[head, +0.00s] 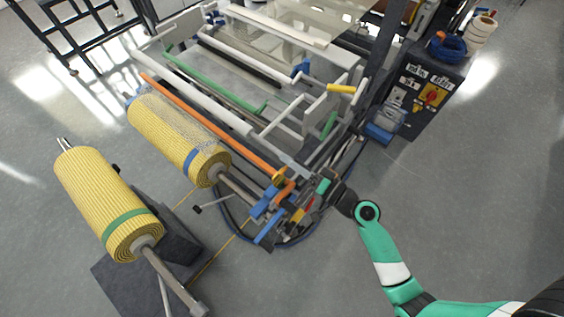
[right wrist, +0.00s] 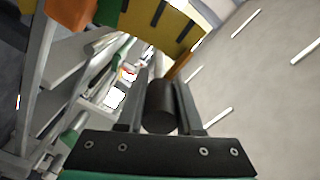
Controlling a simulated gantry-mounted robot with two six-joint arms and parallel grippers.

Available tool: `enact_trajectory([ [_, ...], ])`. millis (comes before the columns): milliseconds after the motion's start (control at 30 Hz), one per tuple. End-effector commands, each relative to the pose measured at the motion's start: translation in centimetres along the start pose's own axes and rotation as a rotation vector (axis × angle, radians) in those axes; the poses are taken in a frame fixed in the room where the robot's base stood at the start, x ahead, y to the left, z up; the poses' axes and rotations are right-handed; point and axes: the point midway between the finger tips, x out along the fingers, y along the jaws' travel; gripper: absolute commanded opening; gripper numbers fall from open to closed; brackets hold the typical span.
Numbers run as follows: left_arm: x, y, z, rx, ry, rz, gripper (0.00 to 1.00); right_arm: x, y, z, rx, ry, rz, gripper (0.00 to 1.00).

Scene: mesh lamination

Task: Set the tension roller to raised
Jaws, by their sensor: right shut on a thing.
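A long orange roller (head: 208,122) runs along the front of the laminating machine; I take it to be the tension roller. Near its right end is a yellow bracket (head: 279,177). My right gripper (head: 326,187) is at this right end of the machine, on the green-and-white arm. In the right wrist view, my right gripper (right wrist: 160,108) is shut on a dark cylindrical handle (right wrist: 160,104) between its two fingers. A yellow plate with dark slots (right wrist: 158,24) is just beyond the handle. How the handle joins the roller is hidden. My left gripper is not in view.
A yellow mesh roll with a blue band (head: 165,127) is in front of the orange roller. Another roll with a green band (head: 97,198) is on a dark stand at the left. A control cabinet (head: 426,93) stands at the back right. Floor at the right is clear.

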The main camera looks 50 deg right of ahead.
Motion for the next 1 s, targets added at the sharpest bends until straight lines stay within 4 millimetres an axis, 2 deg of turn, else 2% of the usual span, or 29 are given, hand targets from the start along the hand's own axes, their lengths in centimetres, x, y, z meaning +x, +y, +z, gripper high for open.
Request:
enact_trajectory([
  [400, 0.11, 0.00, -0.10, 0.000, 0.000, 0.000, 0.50, -0.13, -0.24, -0.38, 0.007, 0.007, -0.002, 0.00],
  [433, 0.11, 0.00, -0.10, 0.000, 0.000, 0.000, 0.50, -0.13, -0.23, -0.37, 0.007, 0.007, -0.002, 0.38],
  [567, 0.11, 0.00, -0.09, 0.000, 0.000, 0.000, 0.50, -0.14, -0.16, -0.32, 0.007, 0.006, -0.001, 0.62],
  [600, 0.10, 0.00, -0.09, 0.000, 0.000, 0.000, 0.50, -0.14, -0.14, -0.31, 0.007, 0.006, 0.000, 0.64],
  [1000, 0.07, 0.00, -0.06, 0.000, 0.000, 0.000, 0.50, -0.29, 0.02, -0.20, 0.007, 0.004, 0.003, 0.64],
])
